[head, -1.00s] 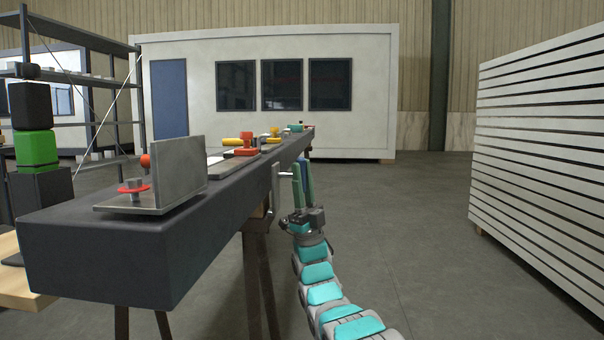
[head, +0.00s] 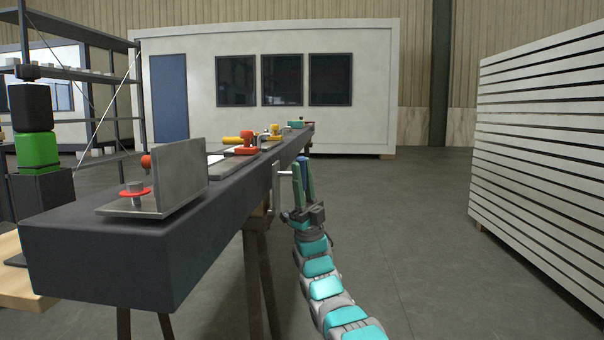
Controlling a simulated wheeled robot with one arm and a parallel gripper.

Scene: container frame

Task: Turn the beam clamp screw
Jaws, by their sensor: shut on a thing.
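The beam clamp (head: 276,188) is a light grey upright piece at the right side of the dark beam (head: 100,262). A thin pale screw handle (head: 286,173) sticks out from it to the right, towards my fingers. My gripper (head: 303,163) is upright beside the beam, with green and blue fingers pointing up. It is shut on the screw handle at its outer end. The fingers hide the held part, and the screw's thread cannot be made out.
An angled metal plate (head: 180,175) with a red knob stands on the beam's near end. Orange and yellow clamps (head: 246,142) sit farther along. A trestle (head: 256,275) supports the beam. A stack of white panels (head: 540,140) stands at right; the floor between is clear.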

